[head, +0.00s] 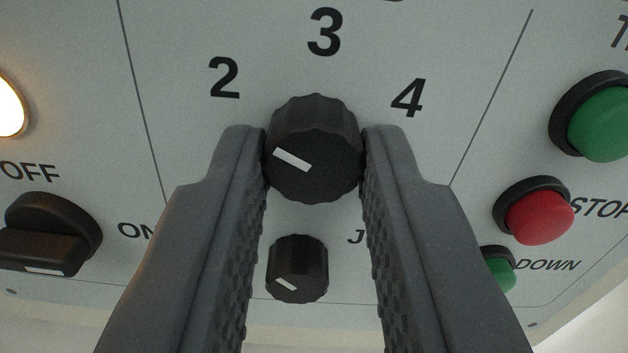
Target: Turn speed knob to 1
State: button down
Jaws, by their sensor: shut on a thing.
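The speed knob (314,145) is black and fluted, in the upper middle of the head view, below the printed number 3 (325,32). Its white pointer mark (292,159) lies toward the left, its outer end tilted slightly up. The numbers 2 (225,78) and 4 (408,98) show on either side of the 3. The number 1 is not visible; the left finger covers part of the panel there. My gripper (315,160) is shut on the speed knob, one finger against each side.
A smaller black knob (298,268) sits below, between my fingers. An OFF/ON switch (48,232) and a lit lamp (10,106) are at left.

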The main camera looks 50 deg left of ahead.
jog(key=n+b, duration=0.1)
jog(key=n, duration=0.4)
jog(key=shift+d, duration=0.15)
jog(key=n+b, duration=0.3)
jog(key=n, duration=0.3)
jog(key=shift+f, duration=0.1)
jog(key=shift+n, duration=0.3)
jog(key=c, duration=1.2)
grip_release()
jog(key=p+v, duration=0.2)
jog(key=v, duration=1.1)
jog(key=shift+s+d, duration=0.2)
jog(key=shift+d, duration=0.1)
